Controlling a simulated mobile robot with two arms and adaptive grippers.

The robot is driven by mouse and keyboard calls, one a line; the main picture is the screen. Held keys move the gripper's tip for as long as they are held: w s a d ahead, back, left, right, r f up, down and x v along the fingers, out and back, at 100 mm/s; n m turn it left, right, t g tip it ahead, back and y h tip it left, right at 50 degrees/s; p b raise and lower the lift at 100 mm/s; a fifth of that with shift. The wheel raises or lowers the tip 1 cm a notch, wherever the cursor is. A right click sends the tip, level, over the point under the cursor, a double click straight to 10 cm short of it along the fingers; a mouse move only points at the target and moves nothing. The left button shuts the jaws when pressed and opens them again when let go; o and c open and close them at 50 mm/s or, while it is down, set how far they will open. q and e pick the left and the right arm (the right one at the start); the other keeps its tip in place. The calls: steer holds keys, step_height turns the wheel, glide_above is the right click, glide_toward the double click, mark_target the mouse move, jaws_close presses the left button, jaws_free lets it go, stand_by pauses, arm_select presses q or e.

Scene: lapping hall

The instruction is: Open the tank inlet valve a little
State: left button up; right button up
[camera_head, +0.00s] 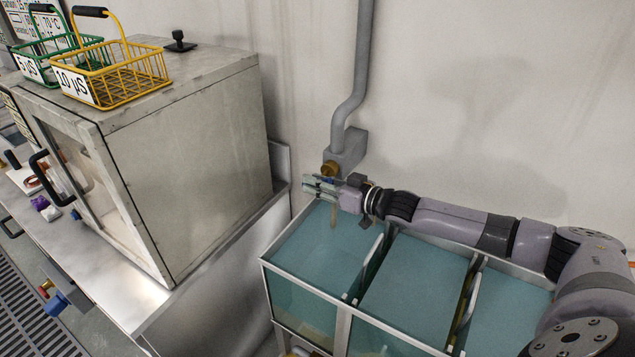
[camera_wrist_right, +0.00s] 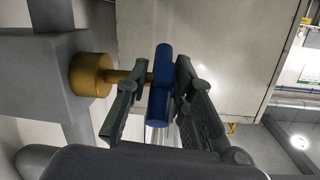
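The tank inlet valve has a brass body (camera_head: 330,168) under a grey block at the foot of a wall pipe. In the right wrist view its brass collar (camera_wrist_right: 90,75) and stem lead to a blue handle (camera_wrist_right: 161,82). My right gripper (camera_head: 318,186) is at the valve, above the tank's left end. In the wrist view the fingers of the right gripper (camera_wrist_right: 158,85) stand apart on both sides of the blue handle. A gap shows on the brass side; I cannot tell whether the other finger touches it. The tank (camera_head: 305,290) holds teal liquid in three compartments. My left gripper is not in view.
A grey pipe (camera_head: 364,60) runs down the wall to the grey block (camera_head: 347,150). A metal cabinet (camera_head: 190,160) stands on a steel bench to the left, with a yellow basket (camera_head: 120,85) and a green basket (camera_head: 42,62) on top. My right arm reaches over the tank.

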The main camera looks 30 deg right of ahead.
steer(key=shift+o, duration=1.1)
steer(key=shift+s, duration=0.1)
steer(key=v, duration=1.1)
steer(key=shift+s+d, duration=0.2)
steer(key=shift+s, duration=0.15)
steer(key=shift+r, duration=0.15)
